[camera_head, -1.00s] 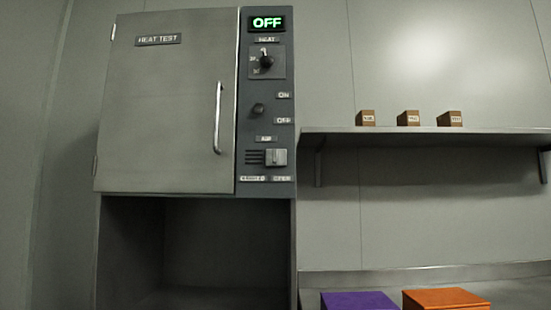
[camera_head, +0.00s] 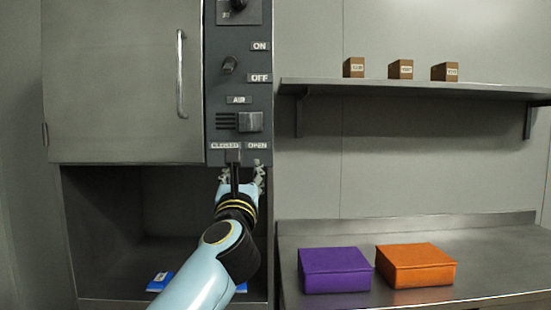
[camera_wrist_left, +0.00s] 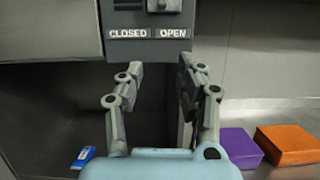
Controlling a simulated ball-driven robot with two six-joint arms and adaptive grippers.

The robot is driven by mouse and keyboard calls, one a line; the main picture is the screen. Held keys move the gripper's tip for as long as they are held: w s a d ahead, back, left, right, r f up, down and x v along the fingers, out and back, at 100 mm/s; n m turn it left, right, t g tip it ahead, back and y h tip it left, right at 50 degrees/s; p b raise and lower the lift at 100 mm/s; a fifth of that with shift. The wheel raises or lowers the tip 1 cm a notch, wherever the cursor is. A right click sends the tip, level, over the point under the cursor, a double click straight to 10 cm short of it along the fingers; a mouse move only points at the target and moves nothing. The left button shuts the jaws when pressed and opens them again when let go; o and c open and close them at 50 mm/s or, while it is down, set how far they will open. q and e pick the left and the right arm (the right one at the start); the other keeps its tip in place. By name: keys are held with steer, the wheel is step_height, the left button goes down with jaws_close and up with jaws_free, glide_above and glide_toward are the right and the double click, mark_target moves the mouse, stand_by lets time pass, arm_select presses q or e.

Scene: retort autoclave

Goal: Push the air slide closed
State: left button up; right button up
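The air slide (camera_head: 250,122) is a square grey knob on the dark control panel, under the AIR label. It sits at the right, above the OPEN label, with the dark vent slots (camera_head: 226,121) uncovered to its left. Its lower part shows at the top edge of the left wrist view (camera_wrist_left: 164,5). My left gripper (camera_head: 241,174) is below the panel's lower edge, under the CLOSED and OPEN labels. In the left wrist view its two fingers (camera_wrist_left: 161,66) are spread apart with nothing between them. It appears apart from the slide. My right gripper is out of view.
The cabinet door (camera_head: 125,85) is shut, left of the panel. An open bay (camera_head: 125,215) below holds blue-and-white items (camera_head: 160,281). A purple box (camera_head: 335,270) and an orange box (camera_head: 416,265) stand on the steel counter (camera_head: 480,245), under a shelf (camera_head: 420,88).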

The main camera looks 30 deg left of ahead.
arm_select(q)
steer(key=p, duration=0.1)
glide_toward(249, 123)
steer(key=shift+n+t, duration=0.3)
steer(key=shift+t, duration=0.1)
steer(key=p+x, duration=0.1)
steer(key=x, duration=0.3)
steer(key=p+x, duration=0.1)
steer(key=x, duration=0.4)
steer(key=shift+w+a+f, duration=0.15)
steer(key=shift+w+a, duration=0.05)
steer(key=shift+a, duration=0.05)
jaws_close()
